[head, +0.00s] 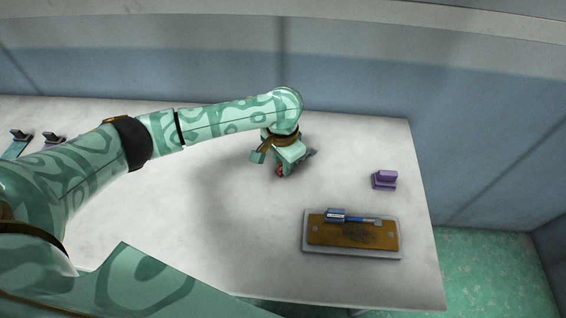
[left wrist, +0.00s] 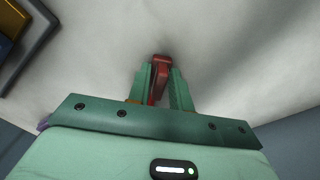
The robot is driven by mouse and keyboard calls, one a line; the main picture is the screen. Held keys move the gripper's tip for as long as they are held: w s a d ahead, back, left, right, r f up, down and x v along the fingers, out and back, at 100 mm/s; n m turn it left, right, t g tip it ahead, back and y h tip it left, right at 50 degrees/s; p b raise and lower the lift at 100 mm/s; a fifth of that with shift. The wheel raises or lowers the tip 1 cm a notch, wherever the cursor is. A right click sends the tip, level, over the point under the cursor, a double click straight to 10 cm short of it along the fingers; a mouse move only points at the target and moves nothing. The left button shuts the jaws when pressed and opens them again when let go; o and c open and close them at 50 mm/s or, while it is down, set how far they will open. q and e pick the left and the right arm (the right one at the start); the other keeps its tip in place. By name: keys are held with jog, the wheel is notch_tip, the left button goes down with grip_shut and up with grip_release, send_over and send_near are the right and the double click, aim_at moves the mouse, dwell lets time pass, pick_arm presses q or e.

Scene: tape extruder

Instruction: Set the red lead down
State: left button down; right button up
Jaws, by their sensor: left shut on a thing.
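My left gripper (head: 279,172) is over the middle back of the pale table (head: 230,230), pointing down. In the left wrist view its two green fingers (left wrist: 160,85) are shut on the red lead (left wrist: 159,72), a small red piece that sticks out past the fingertips. In the head view only a bit of the red lead (head: 281,171) shows below the gripper, close to the tabletop. I cannot tell whether it touches the table. My right gripper is not in view.
A grey tray (head: 304,246) with a brown mat and a blue tool (head: 337,215) lies at the front right. A purple block (head: 385,179) stands behind it. Small clip-like things (head: 19,143) lie at the far left. The table around the gripper is clear.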

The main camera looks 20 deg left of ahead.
pick_arm(q)
jog(key=c, duration=1.3)
grip_release()
jog(key=shift+o, duration=0.2)
notch_tip(320, 180, up, 12)
jog(key=p, duration=0.6)
